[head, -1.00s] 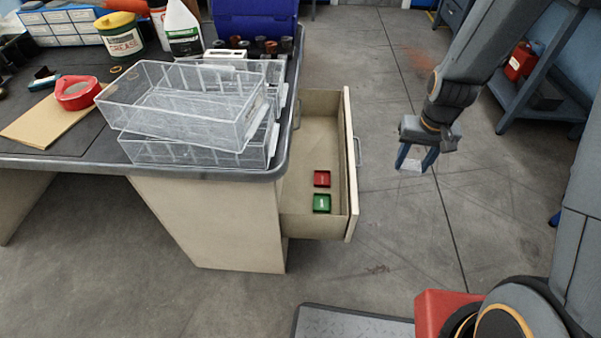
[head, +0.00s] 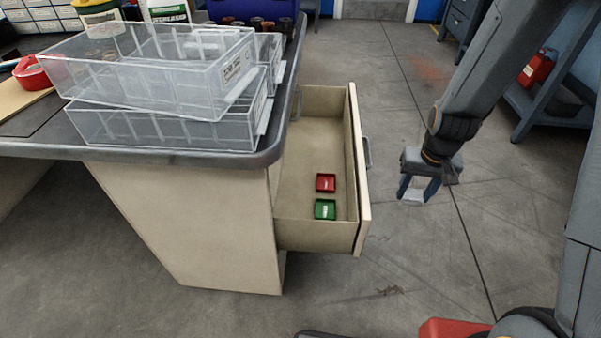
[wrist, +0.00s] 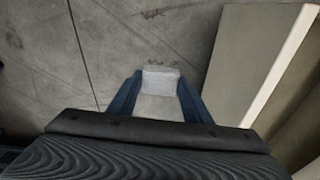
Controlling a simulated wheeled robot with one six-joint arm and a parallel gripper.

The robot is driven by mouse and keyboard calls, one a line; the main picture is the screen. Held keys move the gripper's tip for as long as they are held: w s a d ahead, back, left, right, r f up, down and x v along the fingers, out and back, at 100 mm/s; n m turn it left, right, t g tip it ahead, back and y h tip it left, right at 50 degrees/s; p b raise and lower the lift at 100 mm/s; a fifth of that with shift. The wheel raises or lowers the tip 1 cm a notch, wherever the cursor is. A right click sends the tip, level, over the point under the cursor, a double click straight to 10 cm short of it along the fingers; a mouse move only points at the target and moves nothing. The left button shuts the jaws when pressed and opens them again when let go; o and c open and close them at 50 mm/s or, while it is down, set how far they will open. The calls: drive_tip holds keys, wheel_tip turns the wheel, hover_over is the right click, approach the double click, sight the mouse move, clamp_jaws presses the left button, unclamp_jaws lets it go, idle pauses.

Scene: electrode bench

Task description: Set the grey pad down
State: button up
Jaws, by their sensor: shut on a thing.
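My gripper (head: 418,193) hangs over the floor to the right of the open drawer. It is shut on the grey pad (wrist: 160,82), which shows pale between the two blue fingers in the wrist view. In the head view only a small light part of the pad shows between the fingers. The drawer's front panel (head: 357,170) stands between my gripper and the drawer's inside.
The bench top (head: 180,154) carries stacked clear plastic trays (head: 150,75) at its edge, close to the drawer. A shelf with a red can (head: 537,68) stands at the right. Open floor (head: 400,270) lies below my gripper.

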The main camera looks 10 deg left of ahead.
drive_tip(key=s+a+r+n+p, duration=0.4)
drive_tip(key=a+r+n+p, duration=0.15)
drive_tip(key=r+p, duration=0.5)
drive_tip(key=s+a+r+n, duration=0.3)
drive_tip(key=s+a+n, duration=0.1)
drive_tip(key=a+n, duration=0.3)
drive_tip(key=s+a+r+n+g+y, duration=0.1)
drive_tip(key=s+a+r+n, duration=0.2)
drive_tip(key=a, duration=0.6)
drive_tip(key=shift+s+a+r+n+g+p, duration=0.3)
drive_tip(key=shift+s+n, duration=0.7)
drive_tip(key=shift+n, duration=0.85)
drive_tip(key=shift+w+f, duration=0.1)
drive_tip(key=shift+w, duration=0.1)
